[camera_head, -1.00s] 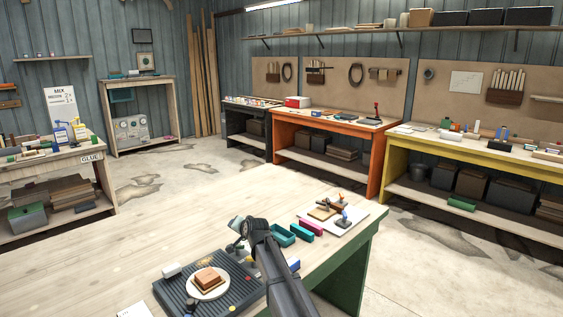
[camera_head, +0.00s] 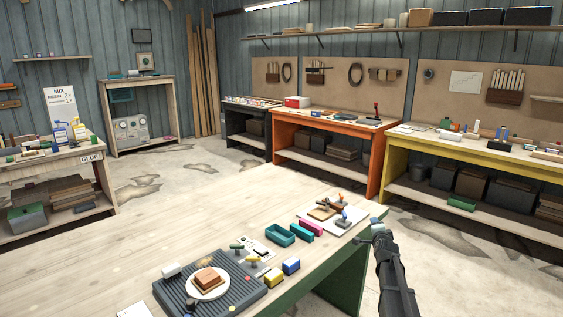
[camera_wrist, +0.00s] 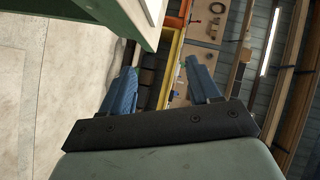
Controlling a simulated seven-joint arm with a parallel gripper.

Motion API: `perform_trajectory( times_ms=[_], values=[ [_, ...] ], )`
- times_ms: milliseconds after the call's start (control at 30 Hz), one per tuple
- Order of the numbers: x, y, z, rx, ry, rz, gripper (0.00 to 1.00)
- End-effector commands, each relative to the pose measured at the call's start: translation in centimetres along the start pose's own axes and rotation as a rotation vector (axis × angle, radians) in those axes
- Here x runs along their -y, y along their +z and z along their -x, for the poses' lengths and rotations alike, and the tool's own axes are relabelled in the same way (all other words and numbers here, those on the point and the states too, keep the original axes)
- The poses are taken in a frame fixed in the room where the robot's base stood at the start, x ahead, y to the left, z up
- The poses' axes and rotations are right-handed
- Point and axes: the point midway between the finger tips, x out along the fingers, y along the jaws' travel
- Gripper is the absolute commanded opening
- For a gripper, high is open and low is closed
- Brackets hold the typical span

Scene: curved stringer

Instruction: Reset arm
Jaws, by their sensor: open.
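My gripper (camera_head: 378,226) is at the right edge of the near workbench (camera_head: 130,240) in the head view, beside the bench's green end. In the wrist view my gripper (camera_wrist: 160,85) shows two blue fingers spread apart with nothing between them. The underside and a green edge of a bench (camera_wrist: 105,20) show at the wrist view's upper left. The gripper is clear of the objects on the bench.
The near bench holds a dark ridged board (camera_head: 205,290) with a brown block (camera_head: 210,279) on a white disc, teal trays (camera_head: 278,235), a pink box (camera_head: 311,228), yellow (camera_head: 273,277) and blue blocks (camera_head: 291,265), and a white board (camera_head: 340,222). Orange (camera_head: 325,130) and yellow benches (camera_head: 470,150) stand behind.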

Motion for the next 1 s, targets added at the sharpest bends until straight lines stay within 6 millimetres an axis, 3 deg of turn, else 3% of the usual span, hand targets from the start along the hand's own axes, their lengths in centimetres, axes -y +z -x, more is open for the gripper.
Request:
perform_trajectory(
  times_ms=[67,167,267,467,767,1000],
  values=[
    [-3.5,-1.1,0.8,-0.01,0.04,-0.002,0.61],
    [-7.3,-0.5,1.5,0.007,0.097,0.023,0.61],
    [-11.2,1.2,2.4,0.045,0.165,0.066,0.61],
    [-20.1,6.9,5.7,0.179,0.331,0.196,0.61],
    [-33.4,16.0,14.2,0.46,0.583,0.431,0.61],
    [-42.4,21.4,23.4,0.718,0.759,0.608,0.61]
  ],
)
